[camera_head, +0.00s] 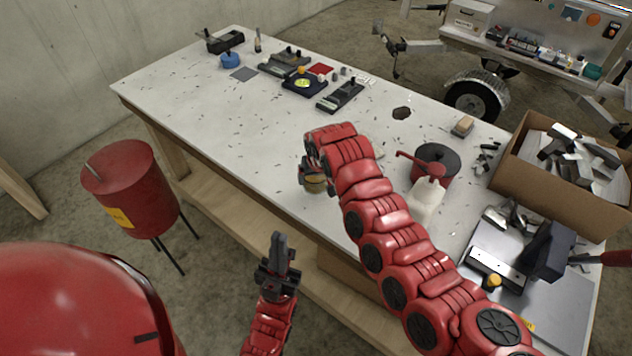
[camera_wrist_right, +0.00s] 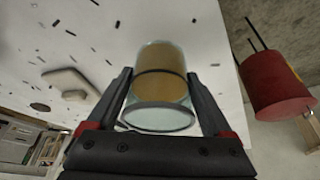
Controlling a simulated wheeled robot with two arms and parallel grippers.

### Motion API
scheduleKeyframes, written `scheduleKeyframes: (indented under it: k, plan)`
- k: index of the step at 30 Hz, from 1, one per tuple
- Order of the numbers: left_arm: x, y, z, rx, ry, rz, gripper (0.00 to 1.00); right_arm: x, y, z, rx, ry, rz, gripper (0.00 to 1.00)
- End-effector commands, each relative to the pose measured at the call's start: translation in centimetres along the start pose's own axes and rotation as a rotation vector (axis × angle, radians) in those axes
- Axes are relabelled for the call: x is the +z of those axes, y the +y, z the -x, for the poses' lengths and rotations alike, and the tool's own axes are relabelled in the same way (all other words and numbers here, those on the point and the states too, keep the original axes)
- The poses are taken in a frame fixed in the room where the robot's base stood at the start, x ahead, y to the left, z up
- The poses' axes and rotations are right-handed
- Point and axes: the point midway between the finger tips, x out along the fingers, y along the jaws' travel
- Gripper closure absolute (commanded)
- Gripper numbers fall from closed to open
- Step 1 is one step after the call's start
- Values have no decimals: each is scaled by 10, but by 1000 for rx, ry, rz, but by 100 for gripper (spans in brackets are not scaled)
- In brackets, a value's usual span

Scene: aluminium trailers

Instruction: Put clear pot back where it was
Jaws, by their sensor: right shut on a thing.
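The clear pot (camera_wrist_right: 160,85) is a see-through jar with amber contents and a dark band around it. It sits between the two fingers of my right gripper (camera_wrist_right: 160,78), which is shut on it. In the head view the pot (camera_head: 316,184) shows small near the table's front edge, partly hidden by my right gripper (camera_head: 308,175). I cannot tell whether its base touches the table. My left gripper (camera_head: 279,242) points up in front of the table, apart from everything; its fingers show edge-on, so its opening is unclear.
A red can with a dark lid (camera_head: 437,160), a whitish bottle (camera_head: 427,200) and a cardboard box of metal offcuts (camera_head: 560,190) stand to the right. A red tank (camera_head: 130,190) stands on the floor at left.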

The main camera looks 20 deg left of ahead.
Motion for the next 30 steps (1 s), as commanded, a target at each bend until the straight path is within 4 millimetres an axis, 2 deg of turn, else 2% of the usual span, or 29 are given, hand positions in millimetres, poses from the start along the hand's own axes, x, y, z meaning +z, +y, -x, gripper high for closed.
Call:
scheduleKeyframes:
  k: [3,6,18,19,21,30]
  plan:
    - [-3,-1,-16,0,0,0,100,7,1,-13,1,-5,-2,90]
    - [-3,-1,-19,0,0,0,100,12,-1,-26,1,-2,1,90]
    - [-2,-1,-14,0,0,0,100,15,0,-36,1,1,-1,90]
    - [-2,-1,-14,0,0,0,100,15,0,-36,1,2,-1,13]
    - [-3,-1,-15,0,0,0,100,15,0,-35,1,1,-1,1]
    - [-3,-1,-19,0,0,0,100,13,0,-31,1,1,0,0]
